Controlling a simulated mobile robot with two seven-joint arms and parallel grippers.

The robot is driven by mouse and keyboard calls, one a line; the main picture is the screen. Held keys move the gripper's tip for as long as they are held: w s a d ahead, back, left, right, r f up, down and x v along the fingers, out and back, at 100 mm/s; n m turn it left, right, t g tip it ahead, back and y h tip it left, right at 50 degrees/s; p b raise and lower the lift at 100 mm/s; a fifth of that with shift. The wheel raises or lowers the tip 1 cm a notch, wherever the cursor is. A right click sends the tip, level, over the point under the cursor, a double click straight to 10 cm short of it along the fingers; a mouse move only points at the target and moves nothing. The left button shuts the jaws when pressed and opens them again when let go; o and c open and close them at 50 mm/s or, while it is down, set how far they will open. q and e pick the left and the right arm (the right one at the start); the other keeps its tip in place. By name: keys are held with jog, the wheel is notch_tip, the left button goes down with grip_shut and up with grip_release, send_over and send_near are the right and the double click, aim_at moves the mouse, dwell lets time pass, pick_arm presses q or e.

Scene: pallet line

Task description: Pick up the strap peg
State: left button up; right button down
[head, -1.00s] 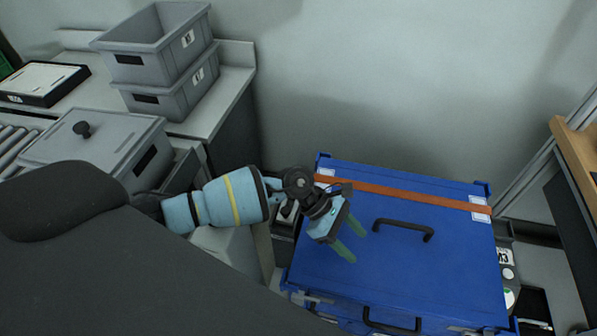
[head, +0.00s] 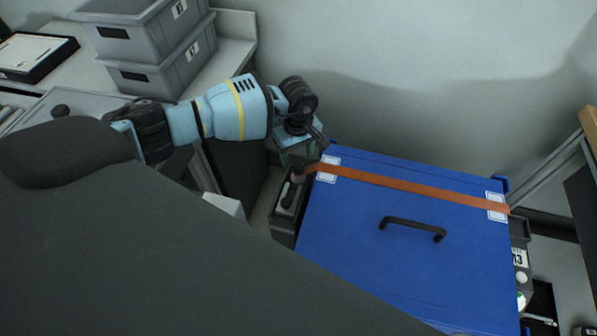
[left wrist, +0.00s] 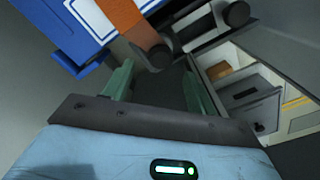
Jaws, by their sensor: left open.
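My left gripper (head: 303,155) is beside the left end of the orange strap (head: 410,188), at the left edge of the blue case (head: 400,250). In the left wrist view its two green fingers (left wrist: 158,84) are apart with nothing between them. Just beyond the fingertips, a dark rounded peg-like piece (left wrist: 160,57) sits at the strap's end (left wrist: 133,25); I take it for the strap peg. I cannot tell whether it is fixed to the strap. In the head view the gripper partly hides this spot. My right gripper is not in view.
A narrow dark tray (head: 286,222) stands left of the case. A black handle (head: 412,228) rises from the case lid. Grey bins (head: 160,60) are stacked on the bench at upper left. A second dark knob (left wrist: 236,13) is near the peg in the left wrist view.

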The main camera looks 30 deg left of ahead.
aim_at(299, 165)
pick_arm(q)
jog(key=shift+s+d+f, duration=0.1)
jog(key=shift+f, duration=1.1)
jog(key=shift+s+d+f, duration=0.1)
jog(key=shift+f, duration=1.05)
jog(key=shift+w+f, duration=0.1)
jog(key=shift+f, duration=0.4)
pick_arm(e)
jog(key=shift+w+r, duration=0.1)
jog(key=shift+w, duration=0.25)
pick_arm(q)
jog(key=shift+c, duration=0.5)
grip_shut()
jog(key=shift+r, duration=0.1)
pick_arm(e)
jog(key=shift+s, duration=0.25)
pick_arm(q)
jog(key=shift+r, duration=0.1)
